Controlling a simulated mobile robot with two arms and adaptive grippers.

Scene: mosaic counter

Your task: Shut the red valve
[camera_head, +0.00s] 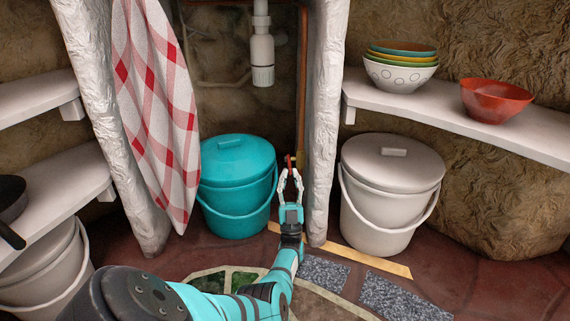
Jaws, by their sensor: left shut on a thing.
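The red valve (291,160) is a small red handle on a thin copper-coloured pipe (301,90) that runs down beside the right white post. My left gripper (290,174) reaches up from below with its fingers around the red handle and is shut on it. The fingertips hide part of the handle, so its exact angle is hard to tell. My right gripper is not in view.
A teal lidded bucket (237,185) stands close left of the gripper. A white post (324,130) and a white lidded bucket (390,190) stand to the right. A checked cloth (155,100) hangs at left. Bowls (400,70) sit on the right shelf (450,110).

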